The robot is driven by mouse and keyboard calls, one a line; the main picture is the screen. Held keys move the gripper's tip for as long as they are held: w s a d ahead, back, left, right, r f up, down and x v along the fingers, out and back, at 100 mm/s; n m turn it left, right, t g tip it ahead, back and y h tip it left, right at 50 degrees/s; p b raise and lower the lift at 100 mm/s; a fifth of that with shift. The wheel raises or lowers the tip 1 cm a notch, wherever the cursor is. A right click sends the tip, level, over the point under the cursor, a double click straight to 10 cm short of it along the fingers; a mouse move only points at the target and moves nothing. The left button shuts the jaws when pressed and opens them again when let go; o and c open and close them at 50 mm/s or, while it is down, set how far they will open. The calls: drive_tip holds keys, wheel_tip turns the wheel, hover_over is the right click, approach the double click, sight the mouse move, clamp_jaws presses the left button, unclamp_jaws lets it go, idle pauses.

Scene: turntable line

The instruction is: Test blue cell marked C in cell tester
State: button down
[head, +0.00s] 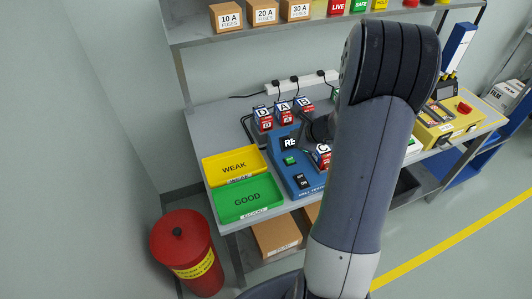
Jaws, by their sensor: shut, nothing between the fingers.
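The cell marked C (322,152) shows blue, white and red at the right part of the blue cell tester (279,148). My arm hides part of both, so I cannot tell whether the cell sits in a slot. The tester has a dark screen with partly hidden letters, a green button (290,161) and a black ON/OFF switch (301,181). Cells marked D (263,113), A (283,107) and B (305,104) stand behind the tester. My gripper is not visible; my raised arm fills the middle right of the view.
A yellow WEAK tray (233,167) and a green GOOD tray (247,199) lie left of the tester. A red bin (186,251) stands on the floor at front left. A shelf (205,34) with fuse boxes hangs above. A yellow device (447,125) stands at right.

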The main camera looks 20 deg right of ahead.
idle(0.3)
drive_tip(key=shift+f, duration=0.1)
drive_tip(key=b, duration=0.6)
hover_over(292, 161)
wheel_tip(292, 161, down, 8)
drive_tip(key=shift+r, duration=0.2)
drive_tip(key=shift+s+f+b, duration=0.1)
drive_tip(key=shift+f+b, duration=0.4)
drive_tip(key=shift+b, duration=0.25)
drive_tip(key=shift+f, duration=0.15)
idle(1.1)
drive_tip(key=shift+f+b, duration=0.25)
drive_tip(key=shift+b, duration=0.35)
